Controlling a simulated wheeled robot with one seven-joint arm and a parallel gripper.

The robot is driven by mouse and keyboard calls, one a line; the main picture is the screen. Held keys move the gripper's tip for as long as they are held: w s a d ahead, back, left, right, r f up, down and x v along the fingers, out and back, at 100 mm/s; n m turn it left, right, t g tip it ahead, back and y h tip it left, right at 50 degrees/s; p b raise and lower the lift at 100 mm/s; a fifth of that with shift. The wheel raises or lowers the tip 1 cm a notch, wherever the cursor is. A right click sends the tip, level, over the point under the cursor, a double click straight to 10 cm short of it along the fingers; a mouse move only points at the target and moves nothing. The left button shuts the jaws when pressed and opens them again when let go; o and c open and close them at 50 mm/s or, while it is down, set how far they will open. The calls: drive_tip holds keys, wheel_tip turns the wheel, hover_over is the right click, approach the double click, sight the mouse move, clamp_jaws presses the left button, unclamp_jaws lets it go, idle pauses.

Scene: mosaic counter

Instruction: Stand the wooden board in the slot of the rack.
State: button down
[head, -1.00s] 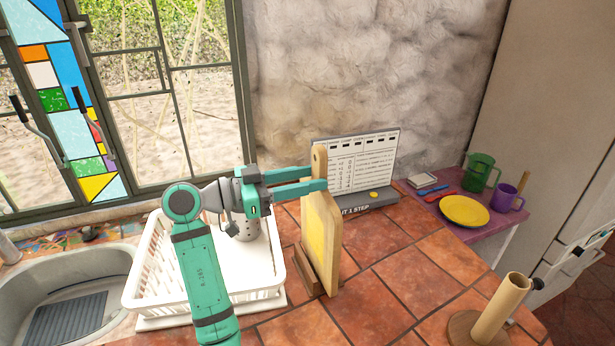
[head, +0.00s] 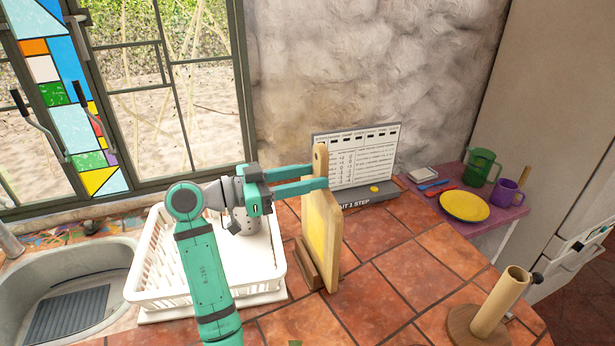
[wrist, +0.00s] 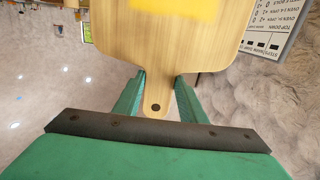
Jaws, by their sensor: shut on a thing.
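The wooden board (head: 326,228) stands upright on the counter, with a yellow patch on its face and its handle at the top. Its lower part is at the brown wooden rack (head: 308,265); the slot itself is mostly hidden, so I cannot tell how deep the board sits. My gripper (head: 318,183) is shut on the board near its handle, reaching in from the left. In the wrist view the board (wrist: 190,40) fills the upper middle, with its handle between my fingers (wrist: 158,100).
A white dish rack (head: 160,285) with a grey holder stands left of the board, beside the sink (head: 60,290). A sign panel (head: 360,158) stands behind. A paper-towel post (head: 498,305) is at the right front. A purple side table holds a yellow plate (head: 464,206). Tiles right of the board are clear.

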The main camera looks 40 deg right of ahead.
drive_tip(key=shift+f, duration=0.6)
drive_tip(key=shift+s+d+f, duration=0.1)
drive_tip(key=shift+f, duration=0.15)
drive_tip(key=c, duration=1.2)
unclamp_jaws()
drive_tip(key=shift+o, duration=0.8)
drive_tip(key=shift+f, duration=0.1)
drive_tip(key=r+v, duration=0.1)
drive_tip(key=v, duration=0.7)
drive_tip(key=shift+w, duration=0.25)
